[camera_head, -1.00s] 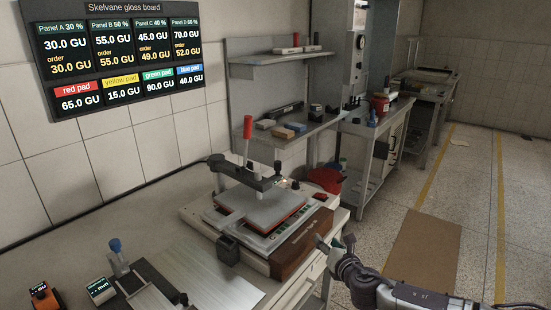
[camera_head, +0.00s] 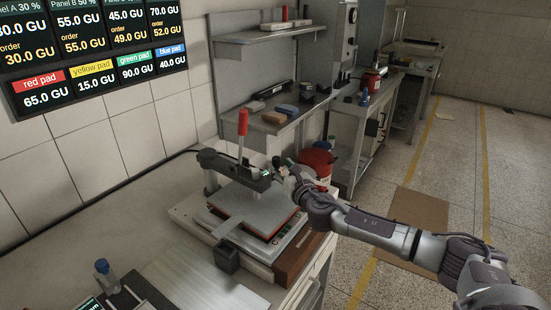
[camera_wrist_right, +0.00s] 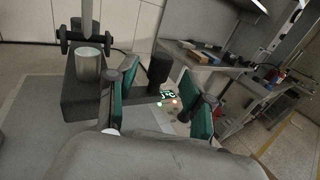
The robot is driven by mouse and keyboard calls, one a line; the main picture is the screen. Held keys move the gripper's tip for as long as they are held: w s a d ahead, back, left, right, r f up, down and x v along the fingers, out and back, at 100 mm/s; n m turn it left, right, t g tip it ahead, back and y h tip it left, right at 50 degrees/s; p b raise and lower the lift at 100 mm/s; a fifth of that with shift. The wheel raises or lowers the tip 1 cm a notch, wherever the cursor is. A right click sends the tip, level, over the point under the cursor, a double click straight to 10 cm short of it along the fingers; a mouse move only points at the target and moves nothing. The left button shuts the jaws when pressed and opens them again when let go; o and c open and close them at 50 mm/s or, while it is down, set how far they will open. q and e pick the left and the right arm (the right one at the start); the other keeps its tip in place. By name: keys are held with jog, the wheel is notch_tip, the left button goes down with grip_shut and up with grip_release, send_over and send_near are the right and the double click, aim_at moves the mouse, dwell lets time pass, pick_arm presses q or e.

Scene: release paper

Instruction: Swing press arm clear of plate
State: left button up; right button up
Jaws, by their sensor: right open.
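The dark press arm (camera_head: 228,163) reaches over the white plate (camera_head: 258,204) of the press, with its red lever handle (camera_head: 242,123) upright. My right gripper (camera_head: 279,172) is at the arm's free end, on its right side. In the right wrist view, the open green-padded fingers (camera_wrist_right: 161,80) stand either side of a black upright knob (camera_wrist_right: 158,71), with gaps visible. The press arm also shows there (camera_wrist_right: 84,94) with a silver cylinder on it. Small lit digits and lights show between the fingers. My left gripper is not in view.
A red container (camera_head: 317,160) is behind my right gripper. A shelf unit (camera_head: 270,124) holds several blocks at the back.

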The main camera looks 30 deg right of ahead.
aim_at(278, 163)
jog(key=w, duration=0.3)
jog(key=shift+d+r, duration=0.15)
jog(key=shift+d, duration=0.05)
jog(key=shift+w, duration=0.35)
jog(key=shift+c, duration=0.7)
jog(key=c, duration=0.8)
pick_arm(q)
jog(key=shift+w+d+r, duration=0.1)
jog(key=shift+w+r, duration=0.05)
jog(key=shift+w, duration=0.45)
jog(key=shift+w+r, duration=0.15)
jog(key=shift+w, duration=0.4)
pick_arm(e)
grip_shut()
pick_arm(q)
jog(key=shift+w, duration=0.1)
